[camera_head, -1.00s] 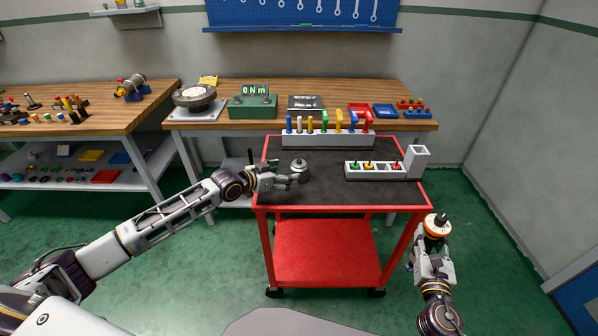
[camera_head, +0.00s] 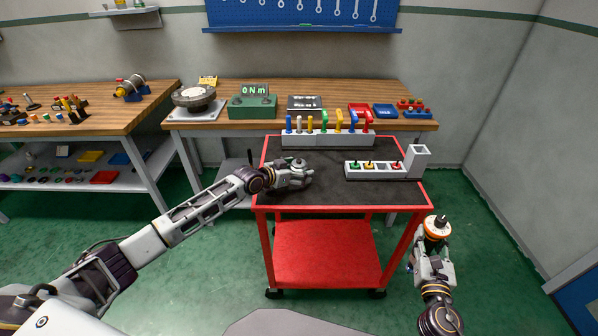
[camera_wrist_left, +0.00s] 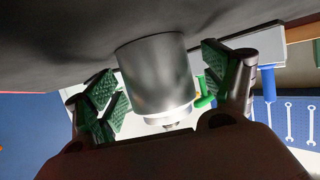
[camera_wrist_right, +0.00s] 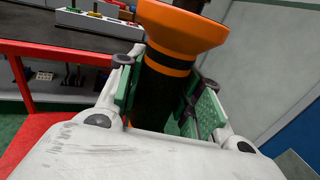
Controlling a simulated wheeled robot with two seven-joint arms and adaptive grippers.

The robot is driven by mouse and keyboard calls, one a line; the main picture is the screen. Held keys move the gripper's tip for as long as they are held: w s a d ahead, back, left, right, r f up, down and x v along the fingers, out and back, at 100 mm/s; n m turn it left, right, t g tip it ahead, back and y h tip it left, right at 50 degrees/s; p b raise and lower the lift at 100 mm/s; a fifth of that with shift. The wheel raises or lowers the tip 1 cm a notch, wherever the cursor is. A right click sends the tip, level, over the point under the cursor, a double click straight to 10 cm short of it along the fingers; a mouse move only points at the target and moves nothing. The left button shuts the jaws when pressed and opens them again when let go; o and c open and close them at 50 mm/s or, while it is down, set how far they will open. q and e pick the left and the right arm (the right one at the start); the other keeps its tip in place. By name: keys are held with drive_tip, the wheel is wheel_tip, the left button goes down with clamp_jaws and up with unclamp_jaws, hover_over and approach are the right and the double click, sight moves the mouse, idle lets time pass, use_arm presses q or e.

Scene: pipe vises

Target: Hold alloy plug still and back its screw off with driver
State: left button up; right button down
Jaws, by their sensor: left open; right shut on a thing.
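The alloy plug (camera_wrist_left: 157,78) is a smooth grey metal cylinder with a paler ring and a small central piece on one end. In the head view the alloy plug (camera_head: 298,165) stands on the cart top, partly hidden by my left gripper (camera_head: 300,178). In the left wrist view the open green-padded fingers of my left gripper (camera_wrist_left: 160,85) are on either side of the plug, with gaps showing. My right gripper (camera_wrist_right: 163,100) is shut on the driver (camera_wrist_right: 184,28), which has an orange collar and black body. It holds the driver (camera_head: 437,227) upright beside the cart's front right corner.
The red cart (camera_head: 345,210) has a dark top. A white rack with colored handles (camera_head: 327,138) stands at its back, and a white block with colored pieces (camera_head: 374,171) at its right. A bench behind carries a green meter (camera_head: 252,107) reading 0 Nm.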

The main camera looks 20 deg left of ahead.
use_arm(q)
drive_tip(key=shift+w+d, duration=0.15)
drive_tip(key=shift+w, duration=0.05)
drive_tip(key=shift+c, duration=0.2)
drive_tip(key=c, duration=1.3)
drive_tip(key=shift+f, duration=0.1)
drive_tip(key=shift+c, duration=0.2)
